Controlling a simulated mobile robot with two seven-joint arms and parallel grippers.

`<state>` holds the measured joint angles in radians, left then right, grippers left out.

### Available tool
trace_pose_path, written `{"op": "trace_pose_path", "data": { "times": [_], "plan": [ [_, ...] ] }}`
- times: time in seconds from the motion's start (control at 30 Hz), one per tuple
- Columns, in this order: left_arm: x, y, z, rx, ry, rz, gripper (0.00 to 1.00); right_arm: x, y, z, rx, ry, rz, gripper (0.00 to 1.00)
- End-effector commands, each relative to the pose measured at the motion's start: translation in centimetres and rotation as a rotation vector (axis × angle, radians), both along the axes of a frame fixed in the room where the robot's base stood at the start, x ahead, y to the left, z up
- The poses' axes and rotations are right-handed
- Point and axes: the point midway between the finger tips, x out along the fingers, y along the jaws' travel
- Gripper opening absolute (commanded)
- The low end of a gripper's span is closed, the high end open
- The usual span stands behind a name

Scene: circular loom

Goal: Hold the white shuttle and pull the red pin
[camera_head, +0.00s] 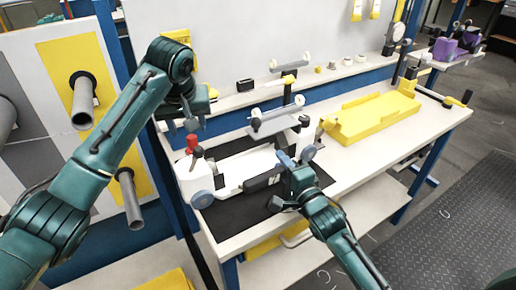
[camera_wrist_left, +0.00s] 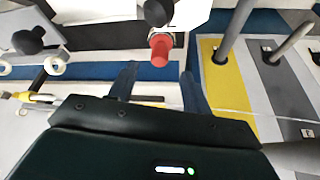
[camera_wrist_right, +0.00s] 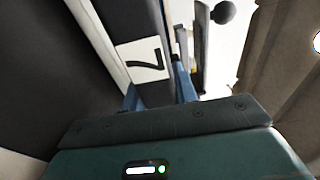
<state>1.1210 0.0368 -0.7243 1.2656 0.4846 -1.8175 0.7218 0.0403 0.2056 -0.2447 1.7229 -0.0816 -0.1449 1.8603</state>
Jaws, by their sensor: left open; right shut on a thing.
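The white shuttle (camera_head: 240,168) lies on a black mat on the bench. The red pin (camera_head: 192,142) stands upright at the shuttle's left end; its red head also shows in the left wrist view (camera_wrist_left: 160,50). My left gripper (camera_head: 193,124) is open and empty just above the pin. In the left wrist view its fingers (camera_wrist_left: 158,82) are spread, with the red head beyond the tips. My right gripper (camera_head: 285,160) is shut on the shuttle's right part. In the right wrist view its fingers (camera_wrist_right: 158,90) straddle a dark and white part marked 7.
A yellow tray (camera_head: 375,115) sits to the right on the bench. A grey shuttle-like part (camera_head: 275,120) stands behind the white shuttle. Grey pegs (camera_head: 83,103) stick out of the panel at left, near my left arm. Purple items (camera_head: 445,48) are far right.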

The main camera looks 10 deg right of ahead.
Motion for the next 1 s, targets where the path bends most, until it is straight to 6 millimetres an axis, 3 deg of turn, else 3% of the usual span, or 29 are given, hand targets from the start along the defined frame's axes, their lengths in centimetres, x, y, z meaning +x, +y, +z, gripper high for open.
{"op": "trace_pose_path", "data": {
  "times": [0.3,0.5,0.9,1.0],
  "plan": [
    [1.7,0.1,-4.3,0.001,0.001,0.0,0.49,0.0,0.0,-0.1,0.0,0.003,-0.001,0.0],
    [2.4,0.1,-5.9,0.0,0.001,0.001,0.49,0.0,0.0,-0.1,0.0,0.003,-0.001,0.0],
    [2.6,0.1,-6.4,-0.001,-0.001,0.0,0.49,0.0,0.0,-0.1,0.001,0.002,-0.001,0.0],
    [2.6,0.1,-6.4,-0.001,-0.001,0.0,0.42,0.0,0.0,-0.1,0.001,0.002,-0.001,0.0]
  ]
}}
